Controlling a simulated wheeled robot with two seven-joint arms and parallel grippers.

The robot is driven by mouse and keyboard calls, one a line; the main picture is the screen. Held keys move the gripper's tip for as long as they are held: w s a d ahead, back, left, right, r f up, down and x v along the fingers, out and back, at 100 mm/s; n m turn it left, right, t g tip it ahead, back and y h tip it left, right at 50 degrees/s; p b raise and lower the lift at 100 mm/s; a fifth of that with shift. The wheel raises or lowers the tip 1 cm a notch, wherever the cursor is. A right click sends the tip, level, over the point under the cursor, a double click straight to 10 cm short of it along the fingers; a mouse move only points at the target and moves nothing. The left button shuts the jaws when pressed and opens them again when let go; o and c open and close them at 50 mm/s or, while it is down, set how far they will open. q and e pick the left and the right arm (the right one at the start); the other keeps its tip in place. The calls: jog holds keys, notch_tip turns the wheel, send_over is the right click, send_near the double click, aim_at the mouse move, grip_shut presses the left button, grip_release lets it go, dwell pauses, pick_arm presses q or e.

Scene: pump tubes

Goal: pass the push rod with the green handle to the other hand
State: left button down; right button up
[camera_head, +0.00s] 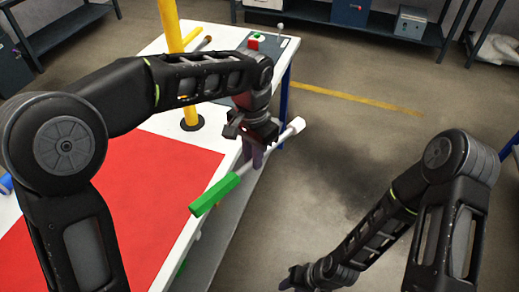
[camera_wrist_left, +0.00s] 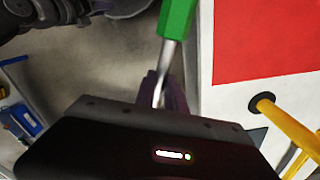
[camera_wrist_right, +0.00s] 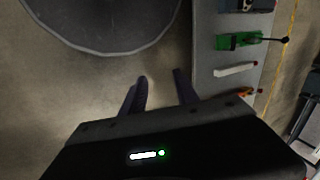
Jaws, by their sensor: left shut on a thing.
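The push rod has a green handle (camera_head: 214,195), a metal shaft and a pale round end (camera_head: 296,125). My left gripper (camera_head: 254,158) is shut on its shaft, between the handle and the pale end. The rod is held slantwise past the table's right edge, above the floor side. In the left wrist view the green handle (camera_wrist_left: 176,18) points away from the fingers (camera_wrist_left: 162,92). My right gripper (camera_wrist_right: 160,90) is open and empty in the right wrist view, apart from the rod.
The white table (camera_head: 222,35) carries a red mat (camera_head: 150,190) and a yellow post (camera_head: 170,25) on a black base. A small device with red and green parts (camera_head: 256,38) sits at its far end. Open floor (camera_head: 350,135) lies to the right. Shelves stand at the back.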

pick_arm(q)
jog(key=shift+s, duration=0.1)
pick_arm(e)
jog(key=shift+o, duration=0.4)
jog(key=shift+o, duration=0.8)
jog(key=shift+w+a+r, duration=0.1)
jog(key=shift+o, duration=1)
jog(key=w+a+r+n, duration=0.4)
jog(key=a+r+n, duration=0.1)
jog(key=r+n, duration=0.1)
jog(key=shift+a+r+n+y, duration=0.3)
jog(key=shift+a+r+n, duration=0.1)
jog(key=shift+n, duration=0.2)
pick_arm(q)
jog(key=shift+a, duration=0.1)
pick_arm(e)
jog(key=w+a+r+n+t+h, duration=0.1)
jog(key=a+r+n+t, duration=0.1)
jog(key=r+n, duration=0.5)
jog(key=w+a+r+n+t+h, duration=0.1)
jog(key=a+r+n, duration=0.3)
jog(key=r, duration=1.3)
jog(key=w+a+r+n+t+h, duration=0.1)
jog(key=a+r+n+t, duration=0.2)
jog(key=r+n, duration=0.7)
notch_tip(320, 180, up, 2)
jog(key=shift+r+t+h, duration=0.1)
jog(key=shift+t+h, duration=0.2)
jog(key=shift+w+f, duration=0.1)
jog(key=shift+f, duration=0.1)
